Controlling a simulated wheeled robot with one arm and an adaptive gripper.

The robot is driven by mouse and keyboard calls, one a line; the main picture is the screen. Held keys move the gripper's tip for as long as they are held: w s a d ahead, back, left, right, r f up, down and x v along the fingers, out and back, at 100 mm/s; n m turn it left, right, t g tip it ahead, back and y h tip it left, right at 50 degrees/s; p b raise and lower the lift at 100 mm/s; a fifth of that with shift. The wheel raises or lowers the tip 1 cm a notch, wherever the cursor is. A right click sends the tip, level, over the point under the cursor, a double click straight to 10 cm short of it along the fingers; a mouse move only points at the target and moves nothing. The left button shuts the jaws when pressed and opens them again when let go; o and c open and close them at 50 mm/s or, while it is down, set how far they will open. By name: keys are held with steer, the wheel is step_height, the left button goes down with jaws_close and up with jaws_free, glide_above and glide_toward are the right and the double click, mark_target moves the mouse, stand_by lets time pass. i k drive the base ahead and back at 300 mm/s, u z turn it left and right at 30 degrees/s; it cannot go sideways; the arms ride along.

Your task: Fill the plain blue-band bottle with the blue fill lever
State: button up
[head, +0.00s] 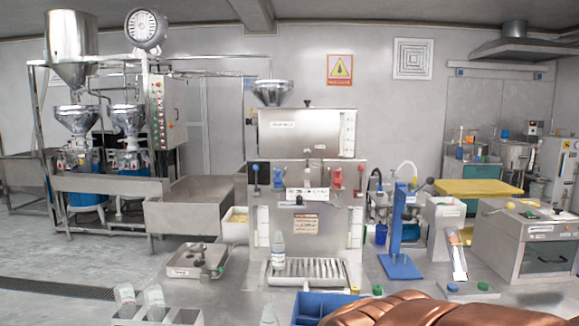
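The filling machine (306,134) stands in the middle, with a steel hopper on top. The blue fill lever (255,168) is a blue knob on a rod at its left side, near a blue valve (278,178). A clear bottle (278,252) with a pale label stands upright at the left end of the drip tray (318,270), below the blue valve. Whether its band is blue is too small to tell. My gripper is not in view; a copper-coloured part, probably of my arm, fills the lower right.
A blue bin (310,306) sits at the bottom centre. A red lever (360,168) is on the machine's right. A blue stand (401,266) and a steel box (520,240) are further right.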

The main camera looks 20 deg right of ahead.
mark_target(256, 178)
steer(key=u, duration=0.05)
steer(key=i, duration=1.15)
steer(key=u, duration=0.75)
